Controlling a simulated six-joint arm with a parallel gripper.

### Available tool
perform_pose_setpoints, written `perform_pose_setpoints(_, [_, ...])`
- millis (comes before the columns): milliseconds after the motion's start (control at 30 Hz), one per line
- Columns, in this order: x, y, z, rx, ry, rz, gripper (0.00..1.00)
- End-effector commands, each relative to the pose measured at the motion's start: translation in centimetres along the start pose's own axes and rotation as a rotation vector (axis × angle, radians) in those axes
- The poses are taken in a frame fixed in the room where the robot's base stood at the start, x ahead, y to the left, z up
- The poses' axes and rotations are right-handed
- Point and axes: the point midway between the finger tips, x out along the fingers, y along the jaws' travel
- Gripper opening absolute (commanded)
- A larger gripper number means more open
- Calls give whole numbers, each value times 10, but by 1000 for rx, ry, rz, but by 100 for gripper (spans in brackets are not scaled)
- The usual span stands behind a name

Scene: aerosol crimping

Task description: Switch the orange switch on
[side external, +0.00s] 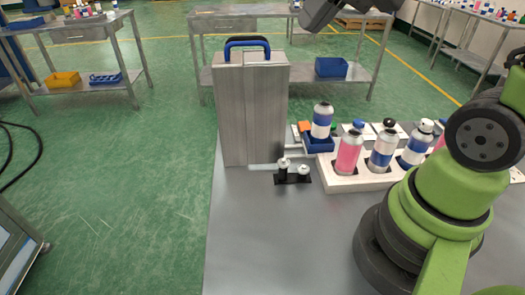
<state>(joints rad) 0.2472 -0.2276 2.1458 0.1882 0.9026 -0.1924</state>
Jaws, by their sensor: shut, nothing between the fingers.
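A small orange block (304,126), which looks like the orange switch, sits just left of and behind the blue can holder (319,144), right of the tall grey metal machine (252,110). It is small and partly hidden, so I cannot tell its on or off position. A can with a blue band (322,121) stands upright in the blue holder. A dark grey piece at the top edge seems to be part of my arm. My gripper's fingers do not show in this view.
A white rack (342,184) holds several upright cans to the right of the holder. A black plate (293,179) with two small fittings lies in front of the machine. The front of the grey table (275,245) is clear.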

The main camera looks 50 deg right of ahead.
Motion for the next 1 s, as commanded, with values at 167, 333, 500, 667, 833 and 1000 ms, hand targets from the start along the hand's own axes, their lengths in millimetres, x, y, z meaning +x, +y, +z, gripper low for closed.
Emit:
perform_pose_setpoints(167, [-28,-2,61,-116,43,-19,0])
perform_pose_setpoints(333, [-36,7,93,-170,70,-33,0])
perform_pose_setpoints(500, [-37,12,103,-186,78,-36,0])
perform_pose_setpoints(667, [-37,12,103,-186,77,-36,0])
perform_pose_setpoints(833, [-37,11,100,-195,76,-30,0])
perform_pose_setpoints(1000, [-34,6,78,-274,50,18,0])
